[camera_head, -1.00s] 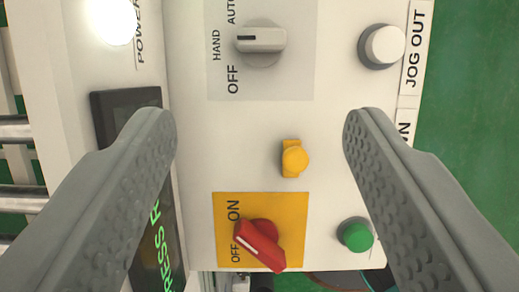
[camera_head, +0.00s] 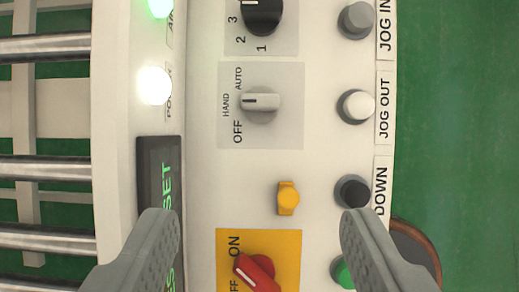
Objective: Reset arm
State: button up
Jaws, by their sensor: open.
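My gripper (camera_head: 257,245) is in the lower part of the view with its two grey fingers wide apart, open and empty. Behind it is a white control panel (camera_head: 205,190), seen turned on its side. Between and above the fingertips are a red ON/OFF switch (camera_head: 257,272) on a yellow plate and a small yellow knob (camera_head: 288,198). A grey HAND/OFF/AUTO selector (camera_head: 261,102) is higher up. No finger visibly touches a control. The green button (camera_head: 342,272) is partly hidden by the right finger.
A black numbered dial (camera_head: 262,12) is at the top. Jog buttons, one grey (camera_head: 356,20) and one white (camera_head: 356,106), and a black DOWN button (camera_head: 352,191) line the right side. A dark display (camera_head: 160,175) and metal rollers (camera_head: 45,169) are left. Green floor (camera_head: 460,130) is right.

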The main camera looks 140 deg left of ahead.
jog(key=s+d+n+t, duration=0.1)
jog(key=s+t, duration=0.3)
jog(key=s, duration=0.6)
jog(key=s+d+f+n+t+y, duration=0.1)
jog(key=s+t, duration=0.4)
jog(key=s, duration=0.5)
jog(key=s+d+n+t+y, duration=0.1)
jog(key=s+n+t, duration=0.3)
jog(key=s, duration=0.6)
jog(key=shift+s+d+f+n, duration=0.25)
jog(key=shift+d+f+n, duration=0.05)
jog(key=shift+d, duration=0.4)
